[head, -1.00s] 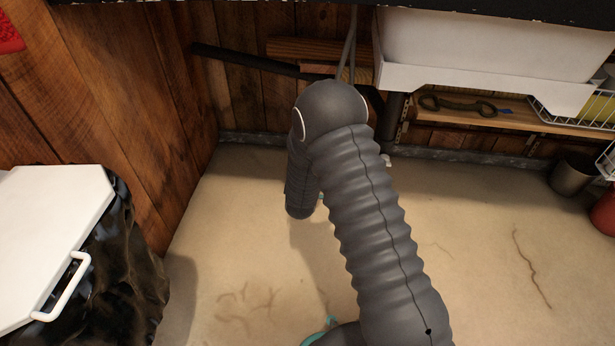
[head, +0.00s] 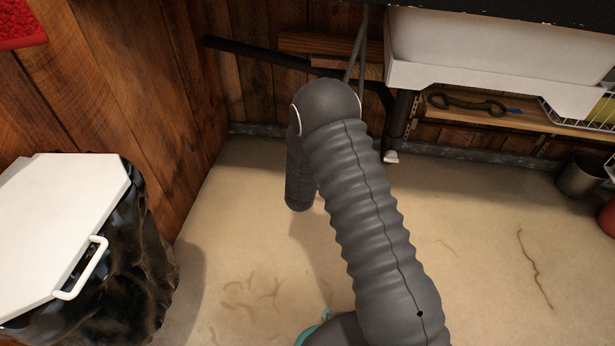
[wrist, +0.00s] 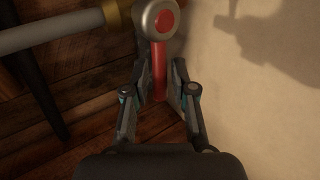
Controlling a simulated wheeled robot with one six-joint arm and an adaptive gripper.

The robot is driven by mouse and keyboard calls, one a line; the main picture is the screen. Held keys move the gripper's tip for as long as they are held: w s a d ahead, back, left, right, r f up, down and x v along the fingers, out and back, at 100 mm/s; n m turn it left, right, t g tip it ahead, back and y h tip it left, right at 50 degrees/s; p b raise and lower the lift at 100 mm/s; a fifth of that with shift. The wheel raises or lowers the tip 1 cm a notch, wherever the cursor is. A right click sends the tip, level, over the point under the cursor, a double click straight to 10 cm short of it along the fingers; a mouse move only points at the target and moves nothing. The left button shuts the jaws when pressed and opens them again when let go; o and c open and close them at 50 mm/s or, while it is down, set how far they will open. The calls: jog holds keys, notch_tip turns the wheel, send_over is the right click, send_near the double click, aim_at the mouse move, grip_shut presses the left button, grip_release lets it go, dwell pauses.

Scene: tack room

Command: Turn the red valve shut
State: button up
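The red valve shows in the wrist view as a red lever (wrist: 159,70) hanging from a round grey hub with a red centre (wrist: 163,19). The hub sits at the end of a grey pipe with a brass collar. My gripper (wrist: 160,75) is open, with one finger on each side of the lever's lower part. The lever lies between the fingers, and narrow gaps seem to show beside it. In the head view my arm fills the middle, and neither the valve nor the gripper can be made out.
A white-lidded bin with a dark bag (head: 66,225) stands at the left by the wooden wall. A white sink (head: 495,50), a low shelf (head: 545,122) and a metal pot (head: 580,175) are at the right. The floor between is mostly clear.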

jog(key=shift+s+a, duration=0.1)
jog(key=v, duration=1.2)
dwell(0.5)
jog(key=s+a+f+m+g+y, duration=0.2)
jog(key=s+f+m+g, duration=0.3)
jog(key=s+f, duration=0.15)
jog(key=s+r+m+g, duration=0.3)
jog(key=s+r+g, duration=0.1)
jog(key=s+r, duration=0.25)
jog(key=s+d+r+m+t+p, duration=0.1)
jog(key=s+d+r, duration=0.4)
jog(key=r, duration=0.8)
jog(key=s+d+r+m+t+p, duration=0.1)
jog(key=s+d+r+m+p, duration=0.2)
jog(key=r, duration=1)
jog(key=s+d+r+m+t+p, duration=0.1)
jog(key=s+d+r+m+p, duration=0.2)
jog(key=s+d+r, duration=0.6)
jog(key=shift+s+d+r+m+h, duration=0.15)
jog(key=shift+d+r+m, duration=0.25)
jog(key=shift+d+r, duration=0.5)
jog(key=shift+s+d+r+m+h, duration=0.1)
jog(key=shift+d+r+m+h, duration=0.3)
jog(key=shift+r, duration=0.7)
